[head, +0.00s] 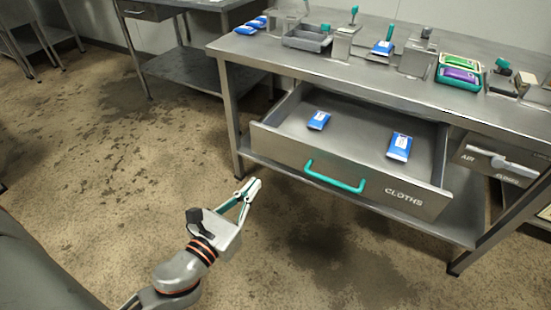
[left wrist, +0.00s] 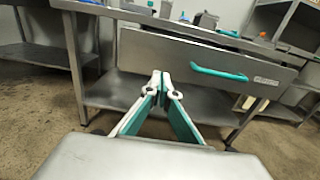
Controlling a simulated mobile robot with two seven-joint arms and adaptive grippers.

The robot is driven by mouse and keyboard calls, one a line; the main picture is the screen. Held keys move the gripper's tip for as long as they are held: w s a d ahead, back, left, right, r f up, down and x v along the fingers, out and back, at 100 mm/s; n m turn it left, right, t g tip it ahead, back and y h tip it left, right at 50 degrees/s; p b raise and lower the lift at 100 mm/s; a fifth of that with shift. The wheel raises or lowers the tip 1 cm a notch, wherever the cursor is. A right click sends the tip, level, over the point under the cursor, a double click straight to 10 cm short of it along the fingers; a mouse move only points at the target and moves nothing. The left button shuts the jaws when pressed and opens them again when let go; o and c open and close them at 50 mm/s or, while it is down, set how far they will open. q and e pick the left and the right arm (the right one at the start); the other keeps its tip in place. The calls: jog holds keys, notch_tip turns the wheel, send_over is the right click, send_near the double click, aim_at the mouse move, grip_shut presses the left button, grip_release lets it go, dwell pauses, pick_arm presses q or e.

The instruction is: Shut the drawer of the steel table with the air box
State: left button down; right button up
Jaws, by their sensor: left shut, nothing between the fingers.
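The drawer (head: 345,176) of the steel table (head: 330,72) stands pulled out and open. Its front bears the word CLOTHS and a teal bar handle (head: 334,177). Two blue packets, one at the left (head: 319,120) and one at the right (head: 399,147), lie inside it. The air box (head: 497,160) is fixed under the tabletop to the right of the drawer. My left gripper (head: 256,183) is shut and empty, in front of the drawer's left end and apart from it. In the left wrist view the drawer front (left wrist: 200,65) and handle (left wrist: 219,74) lie beyond the fingertips. My right gripper is not in view.
On the tabletop stand a grey tray (head: 307,38), metal holders, blue packets and a teal tray (head: 459,75) with green and purple packs. A lower shelf (head: 460,226) lies under the drawer. Another steel table (head: 205,70) stands at the back left. The floor before the drawer is clear.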

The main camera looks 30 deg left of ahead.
aim_at(282, 150)
pick_arm(q)
jog(key=w, duration=1.1)
jog(key=shift+w+d, duration=0.25)
jog(key=shift+w, duration=0.35)
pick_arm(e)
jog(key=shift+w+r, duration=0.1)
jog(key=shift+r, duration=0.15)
pick_arm(q)
jog(key=shift+w, duration=0.15)
